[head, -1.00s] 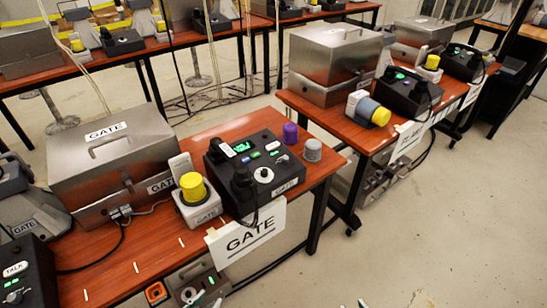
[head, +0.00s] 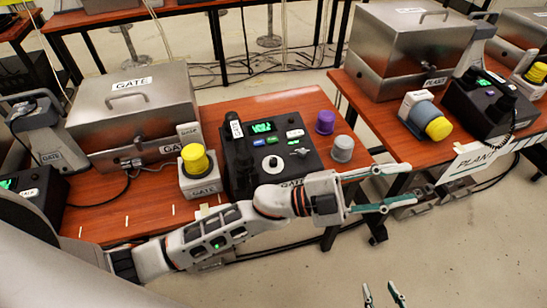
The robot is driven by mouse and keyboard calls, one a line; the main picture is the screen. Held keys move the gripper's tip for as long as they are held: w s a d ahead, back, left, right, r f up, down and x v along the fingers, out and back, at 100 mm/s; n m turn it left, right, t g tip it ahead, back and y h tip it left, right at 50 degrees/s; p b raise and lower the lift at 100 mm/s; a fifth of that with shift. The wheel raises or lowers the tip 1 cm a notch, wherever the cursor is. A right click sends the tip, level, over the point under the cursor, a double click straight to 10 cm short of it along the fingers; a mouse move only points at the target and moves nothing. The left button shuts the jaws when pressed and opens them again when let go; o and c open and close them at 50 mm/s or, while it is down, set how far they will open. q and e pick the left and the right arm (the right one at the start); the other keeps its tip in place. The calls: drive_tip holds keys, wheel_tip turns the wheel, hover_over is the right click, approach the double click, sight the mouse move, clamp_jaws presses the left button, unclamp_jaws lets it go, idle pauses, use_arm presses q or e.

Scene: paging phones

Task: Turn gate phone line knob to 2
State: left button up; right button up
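The black gate phone (head: 245,158) sits on the near orange table. The numbers around the knob are too small to read. My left gripper (head: 396,186) is open and empty, to the right of the phone and past the table's front edge; its fingers point right. My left arm crosses in front of the phone and hides its lower front edge. My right gripper (head: 382,291) shows only its fingertips at the bottom edge, apart and empty, over the floor.
A yellow-topped grey button box (head: 200,190) stands left of the phone. A purple cap (head: 325,122) and a grey cap (head: 342,148) stand to its right. A steel case (head: 135,115) is behind at left. The plant table (head: 410,145) stands to the right, with floor between.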

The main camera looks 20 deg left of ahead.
use_arm(q)
drive_tip(key=s+d+m+g+y, duration=0.2)
drive_tip(key=s+d+m+g, duration=0.25)
drive_tip(key=m+g, duration=0.35)
drive_tip(key=m+t+y, duration=0.2)
drive_tip(key=m+y, duration=0.1)
drive_tip(key=y, duration=1.8)
hover_over(274, 159)
drive_tip(key=f, duration=0.6)
drive_tip(key=d+f, duration=0.1)
drive_tip(key=f, duration=0.2)
drive_tip(key=shift+s+f+b, duration=0.1)
drive_tip(key=shift+f+b, duration=0.15)
drive_tip(key=shift+b, duration=0.1)
drive_tip(key=f, duration=0.5)
drive_tip(key=a+f, duration=0.1)
drive_tip(key=f, duration=0.1)
drive_tip(key=shift+f, duration=0.15)
